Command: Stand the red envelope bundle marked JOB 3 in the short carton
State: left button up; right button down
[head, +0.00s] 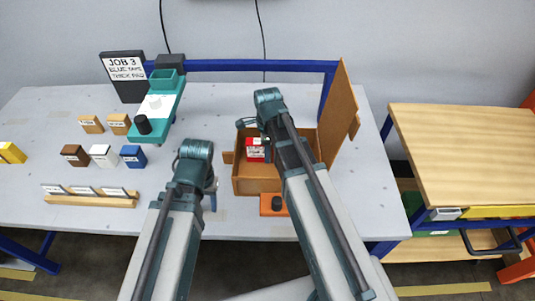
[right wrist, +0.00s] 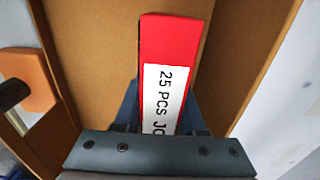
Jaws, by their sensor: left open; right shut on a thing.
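The red envelope bundle (head: 254,153) is inside the short brown carton (head: 256,186) in the head view. In the right wrist view the bundle (right wrist: 176,42) shows a white label reading "25 PCS JO", with the rest cut off by my gripper. The carton's brown walls (right wrist: 90,40) are around it. My right gripper (head: 266,141) is shut on the bundle, partly hidden behind my arm. Whether the bundle touches the carton floor cannot be told. My left gripper (head: 212,188) seems to hang empty and open left of the carton.
A tall brown panel (head: 340,115) stands at the carton's right. An orange block with a black knob (head: 273,205) is at its front. A teal plotter part (head: 157,108), a JOB 3 sign (head: 123,72), small coloured blocks (head: 103,155) and a wooden rack (head: 90,198) lie left.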

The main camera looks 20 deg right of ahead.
pick_arm(q)
jog(key=shift+f, duration=0.2)
pick_arm(e)
jog(key=shift+f, duration=0.15)
jog(key=shift+c, duration=2.4)
grip_release()
pick_arm(q)
jog(key=shift+r, duration=0.15)
pick_arm(e)
notch_tip(320, 180, up, 12)
jog(key=p, duration=1.2)
jog(key=shift+r, duration=0.25)
pick_arm(q)
notch_tip(320, 180, up, 12)
pick_arm(e)
jog(key=s+a+n, duration=0.5)
jog(key=s+n, duration=0.2)
jog(key=n, duration=0.5)
jog(key=s+a+n+h, duration=0.1)
jog(key=s+a+n, duration=0.4)
jog(key=n, duration=0.8)
jog(key=shift+s+a, duration=0.25)
jog(key=shift+s, duration=0.9)
